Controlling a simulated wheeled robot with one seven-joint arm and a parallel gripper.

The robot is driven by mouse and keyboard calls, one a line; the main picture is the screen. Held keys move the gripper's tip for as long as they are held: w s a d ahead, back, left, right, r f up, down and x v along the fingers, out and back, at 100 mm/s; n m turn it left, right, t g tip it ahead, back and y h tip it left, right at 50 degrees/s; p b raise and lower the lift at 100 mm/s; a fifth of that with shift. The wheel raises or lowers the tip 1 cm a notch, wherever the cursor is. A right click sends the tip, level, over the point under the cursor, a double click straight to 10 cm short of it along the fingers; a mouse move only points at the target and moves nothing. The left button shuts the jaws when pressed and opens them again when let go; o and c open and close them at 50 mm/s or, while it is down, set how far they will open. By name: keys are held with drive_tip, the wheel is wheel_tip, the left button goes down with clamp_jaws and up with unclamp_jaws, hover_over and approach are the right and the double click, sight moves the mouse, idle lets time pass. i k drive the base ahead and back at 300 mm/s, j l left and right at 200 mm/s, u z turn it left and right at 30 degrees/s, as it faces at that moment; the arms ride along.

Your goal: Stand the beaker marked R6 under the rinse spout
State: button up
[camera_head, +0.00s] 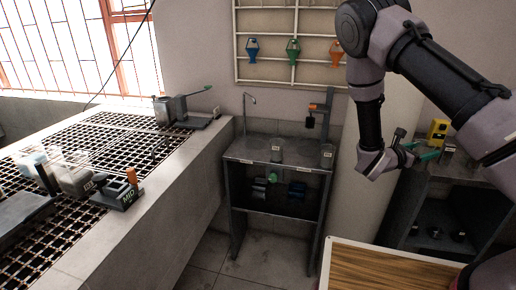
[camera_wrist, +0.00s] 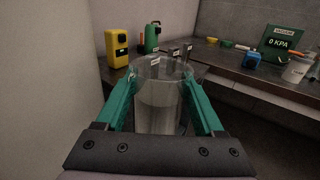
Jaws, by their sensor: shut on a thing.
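My gripper (camera_wrist: 162,100) has green fingers closed on the two sides of a clear glass beaker (camera_wrist: 160,115), held upright in the wrist view. No mark can be read on its visible side. In the head view my gripper (camera_head: 418,152) is at the right, near a dark side bench, and the held beaker is hard to make out. The thin bent rinse spout (camera_head: 245,104) rises at the left back of a grey stand (camera_head: 250,152), well left of my gripper.
A yellow device (camera_head: 438,130) stands on the side bench near my gripper. A dark post with an orange part (camera_head: 319,107) rises at the stand's right back. A wooden-topped table (camera_head: 385,268) is in front. Left is a long grated bench (camera_head: 115,140) with equipment.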

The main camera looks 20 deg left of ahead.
sight(255, 144)
drive_tip(key=i+j+u, duration=0.1)
drive_tip(key=u, duration=0.3)
drive_tip(key=i+u, duration=0.25)
drive_tip(key=u, duration=0.2)
drive_tip(key=i+u, duration=0.15)
drive_tip(key=u, duration=0.25)
drive_tip(key=i+l, duration=0.55)
drive_tip(key=i, duration=0.2)
